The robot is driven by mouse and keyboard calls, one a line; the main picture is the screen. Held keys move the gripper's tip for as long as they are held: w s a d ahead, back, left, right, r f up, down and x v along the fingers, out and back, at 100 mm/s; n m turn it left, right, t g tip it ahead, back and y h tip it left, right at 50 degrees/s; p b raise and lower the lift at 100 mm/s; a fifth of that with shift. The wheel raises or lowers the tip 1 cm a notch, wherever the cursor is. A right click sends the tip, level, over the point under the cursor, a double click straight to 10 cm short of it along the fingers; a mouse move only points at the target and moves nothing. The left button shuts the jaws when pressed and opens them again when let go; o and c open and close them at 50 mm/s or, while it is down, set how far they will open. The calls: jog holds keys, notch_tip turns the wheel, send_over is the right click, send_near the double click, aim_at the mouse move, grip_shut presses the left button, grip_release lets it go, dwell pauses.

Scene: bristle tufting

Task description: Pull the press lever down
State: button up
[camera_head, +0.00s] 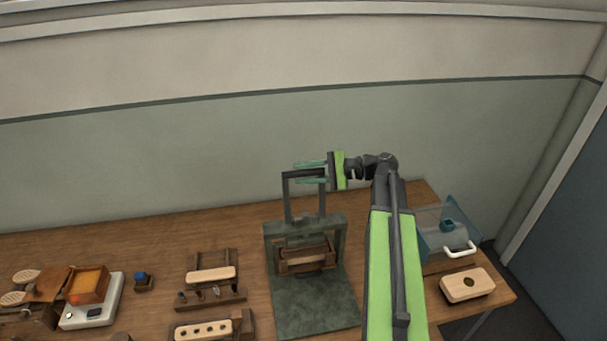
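The press (334,246) is a dark grey-green frame standing on a flat base plate (315,305) in the middle of the table. Its lever (288,196) is a dark U-shaped handle that stands upright above the frame. A wooden block in a brown holder (308,258) sits inside the press. My gripper (311,173) is at the top of the lever, coming from the right. Its two green fingers are apart, one above and one below the lever's crossbar in the picture. I cannot tell whether they touch the bar.
Wooden racks with brush blocks (211,274) and a scale with an orange tray (93,313) stand to the left. A clear guard with a white handle (461,250) and a wooden block with a hole (467,284) are at the right. A wall stands behind the table.

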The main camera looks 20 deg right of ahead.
grip_shut()
dwell(1.1)
